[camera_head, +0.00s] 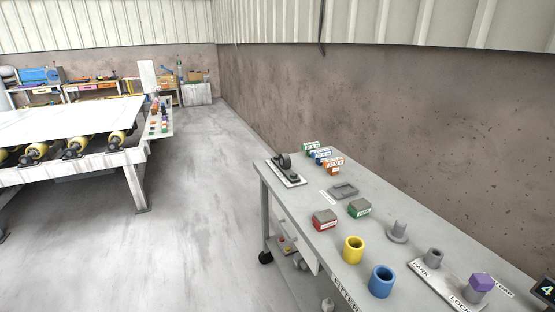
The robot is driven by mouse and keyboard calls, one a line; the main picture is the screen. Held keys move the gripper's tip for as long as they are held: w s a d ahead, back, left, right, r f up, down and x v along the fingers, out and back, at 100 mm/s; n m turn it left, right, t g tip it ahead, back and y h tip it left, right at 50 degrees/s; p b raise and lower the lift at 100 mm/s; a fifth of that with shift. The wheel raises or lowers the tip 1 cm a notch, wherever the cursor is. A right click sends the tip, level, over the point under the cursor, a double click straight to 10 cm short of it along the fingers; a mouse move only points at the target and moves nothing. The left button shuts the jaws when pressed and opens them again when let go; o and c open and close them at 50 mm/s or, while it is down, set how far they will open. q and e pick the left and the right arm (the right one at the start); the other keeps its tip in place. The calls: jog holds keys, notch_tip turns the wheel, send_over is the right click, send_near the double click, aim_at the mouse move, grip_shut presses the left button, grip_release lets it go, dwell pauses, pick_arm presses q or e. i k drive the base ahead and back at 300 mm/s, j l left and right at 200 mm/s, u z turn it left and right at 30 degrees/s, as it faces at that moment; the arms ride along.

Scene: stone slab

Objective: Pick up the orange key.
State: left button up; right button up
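In the head view, a small orange block with a white label (334,168) sits near the far end of the grey workbench top (300,205). It is the nearest of a short row, with blue and green labelled pieces behind it. It is too small to tell whether it is the orange key, and no plain key shape shows. Neither of my grippers is in view.
The bench (375,195) also holds a black clamp-like part on a plate (287,172), a red block (325,219), a green block (359,208), a yellow ring (353,250), a blue ring (382,281) and a purple-topped peg (482,283). The floor (205,200) to the left is clear.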

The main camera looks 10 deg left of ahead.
aim_at(332, 165)
jog(key=z, duration=0.65)
jog(key=j+z, duration=0.45)
jog(key=j, duration=0.15)
jog(key=j+z, duration=0.4)
jog(key=j, duration=0.25)
jog(key=k+j+z, duration=0.1)
jog(key=j+z, duration=0.35)
jog(key=j, duration=0.15)
